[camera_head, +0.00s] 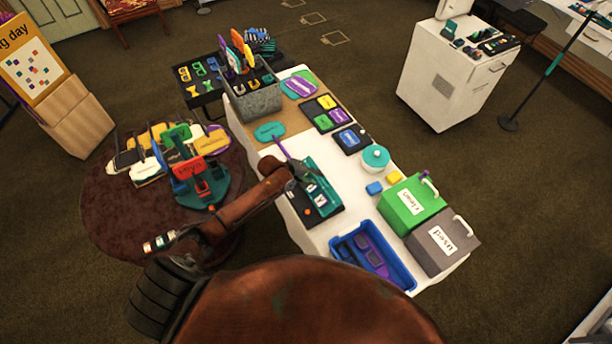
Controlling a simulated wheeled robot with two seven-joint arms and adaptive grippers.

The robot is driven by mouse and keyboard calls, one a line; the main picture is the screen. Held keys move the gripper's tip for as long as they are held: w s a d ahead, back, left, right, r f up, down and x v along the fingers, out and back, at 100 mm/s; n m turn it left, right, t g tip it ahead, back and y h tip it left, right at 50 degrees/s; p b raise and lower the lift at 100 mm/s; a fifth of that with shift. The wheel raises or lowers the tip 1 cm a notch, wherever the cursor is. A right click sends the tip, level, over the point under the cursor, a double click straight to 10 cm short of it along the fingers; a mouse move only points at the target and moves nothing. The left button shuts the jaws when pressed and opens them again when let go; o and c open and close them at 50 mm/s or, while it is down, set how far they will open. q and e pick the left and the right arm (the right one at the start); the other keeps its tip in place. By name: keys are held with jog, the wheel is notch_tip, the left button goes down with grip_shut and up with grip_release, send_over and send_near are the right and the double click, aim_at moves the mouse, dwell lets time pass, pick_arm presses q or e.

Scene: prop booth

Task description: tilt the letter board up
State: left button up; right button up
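The letter board (323,184) is a teal panel with small white tiles. It lies on or against a dark base (322,213) at the left edge of the white table, and looks low and nearly flat. My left arm comes in from the left, and its dark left gripper (304,174) is at the board's upper left part, over or touching its edge. The fingertips are too small and dark to show whether they are open or shut. A purple stick-like piece (281,148) shows just beyond the gripper; what it belongs to is unclear. My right gripper is not in view.
On the white table (296,234) are a blue tray (341,250), green (403,207) and grey (431,249) boxes, a teal-lidded jar (375,158) and a grey prop bin (262,104). A round table (98,203) with sign props stands left.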

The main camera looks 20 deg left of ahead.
pick_arm(q)
jog(key=v, duration=1)
